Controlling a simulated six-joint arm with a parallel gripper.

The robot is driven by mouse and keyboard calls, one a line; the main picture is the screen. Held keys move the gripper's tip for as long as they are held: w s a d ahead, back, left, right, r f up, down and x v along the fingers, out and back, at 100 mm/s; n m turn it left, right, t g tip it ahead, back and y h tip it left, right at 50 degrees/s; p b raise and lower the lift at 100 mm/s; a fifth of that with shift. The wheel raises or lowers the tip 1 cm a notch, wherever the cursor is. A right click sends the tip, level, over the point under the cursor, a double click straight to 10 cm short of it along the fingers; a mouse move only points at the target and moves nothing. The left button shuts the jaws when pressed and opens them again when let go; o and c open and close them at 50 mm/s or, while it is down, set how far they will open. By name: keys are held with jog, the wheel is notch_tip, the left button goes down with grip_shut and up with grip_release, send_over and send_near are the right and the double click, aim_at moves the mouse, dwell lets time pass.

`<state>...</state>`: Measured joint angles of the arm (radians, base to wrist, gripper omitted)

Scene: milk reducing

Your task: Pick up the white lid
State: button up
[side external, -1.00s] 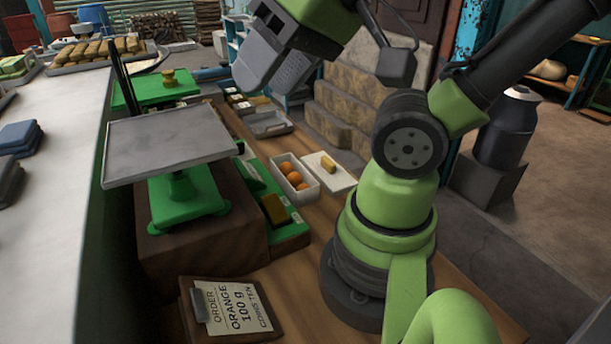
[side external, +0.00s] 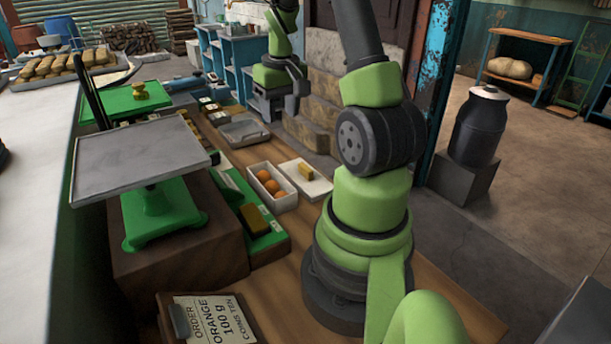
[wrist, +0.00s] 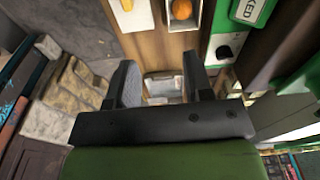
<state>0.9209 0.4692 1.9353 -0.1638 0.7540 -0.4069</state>
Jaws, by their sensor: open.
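A flat white lid-like piece (side external: 315,187) lies on the wooden bench beside a white box of oranges, with a yellow block on it. It also shows at the top of the wrist view (wrist: 138,17). My gripper (side external: 280,112) is open and empty, above the far end of the bench and beyond the white piece. In the wrist view its fingers (wrist: 160,78) frame a grey tray.
The grey tray (side external: 245,129) lies on the bench. The white box (side external: 285,200) holds oranges. A green scale with a grey plate (side external: 140,155) stands on a wooden block to the left. Stone steps (side external: 318,95) rise behind, with a blue shelf (side external: 240,58) nearby.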

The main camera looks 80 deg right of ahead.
send_over(304, 165)
notch_tip(304, 165, down, 5)
jog(key=f, duration=0.3)
jog(key=shift+w+d+f+m+g+y, duration=0.2)
jog(key=shift+w+f+m+g+y, duration=0.1)
jog(key=shift+g, duration=0.1)
jog(key=shift+s+a+f, duration=0.15)
jog(key=shift+f, duration=1.4)
jog(key=shift+s+a+f, duration=0.15)
jog(key=shift+f, duration=1.4)
grip_shut()
